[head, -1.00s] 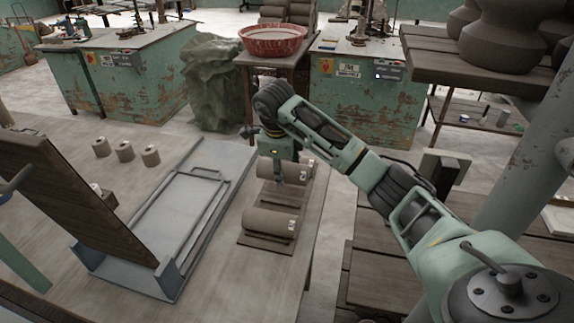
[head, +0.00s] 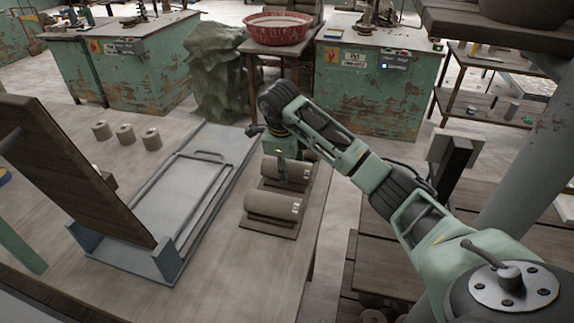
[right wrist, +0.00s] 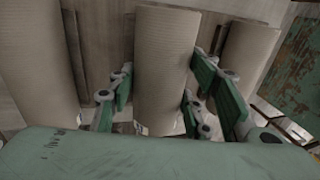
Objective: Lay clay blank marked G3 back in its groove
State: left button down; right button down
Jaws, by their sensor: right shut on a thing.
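My right gripper (head: 289,162) is shut on a grey-brown clay cylinder (head: 299,173), which lies level at or just above the dark grooved board (head: 262,229). I cannot tell whether it touches the groove. In the right wrist view its fingers (right wrist: 160,97) stand on both sides of the middle cylinder (right wrist: 165,60). Another clay cylinder (head: 270,205) lies on the board nearer me. The right wrist view shows one cylinder (right wrist: 38,60) to the left and one (right wrist: 246,55) to the right of the held one. The end marks are too small to read. My left gripper is out of view.
A grey metal frame (head: 185,205) lies left of the board, with a leaning dark wooden panel (head: 70,170) beside it. Several small clay cylinders (head: 125,135) stand farther left. A red bowl (head: 277,30) sits on a stand behind. Bare table shows in front of the board.

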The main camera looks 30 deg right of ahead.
dwell(0.4)
jog(key=shift+f, duration=0.45)
dwell(0.4)
jog(key=c, duration=0.9)
grip_release()
jog(key=shift+o, duration=0.4)
jog(key=shift+f, duration=0.1)
notch_tip(320, 180, up, 10)
jog(key=shift+r, duration=0.1)
